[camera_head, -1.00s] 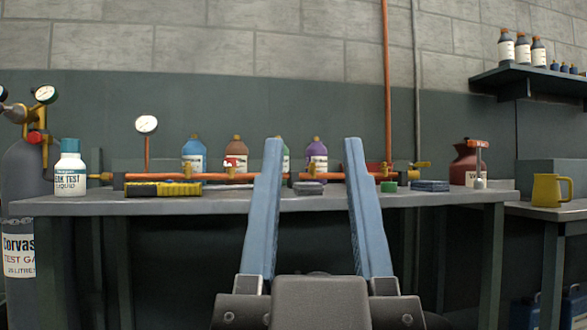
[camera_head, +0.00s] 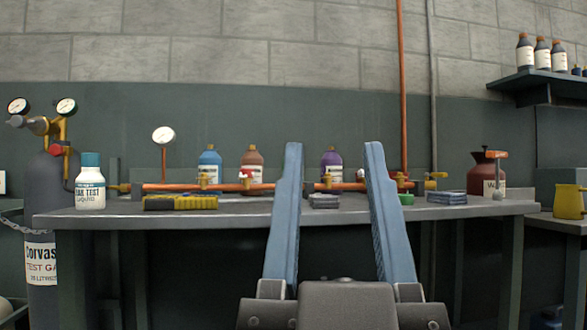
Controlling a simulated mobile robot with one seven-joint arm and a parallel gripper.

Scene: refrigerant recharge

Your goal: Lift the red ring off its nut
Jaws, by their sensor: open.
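My gripper (camera_head: 333,145) is open and empty, its two long blue fingers pointing toward the workbench (camera_head: 130,217). A copper pipe (camera_head: 213,187) with brass valves runs along the back of the bench. A small red and white spot (camera_head: 247,176) shows on the pipe line, left of my gripper. Another small reddish fitting (camera_head: 327,180) shows between my fingers. Both are too small to tell whether either is the red ring, and I cannot make out its nut. My left finger hides part of the pipe.
A gas cylinder (camera_head: 43,225) stands at left. A red jug (camera_head: 482,173) is at right.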

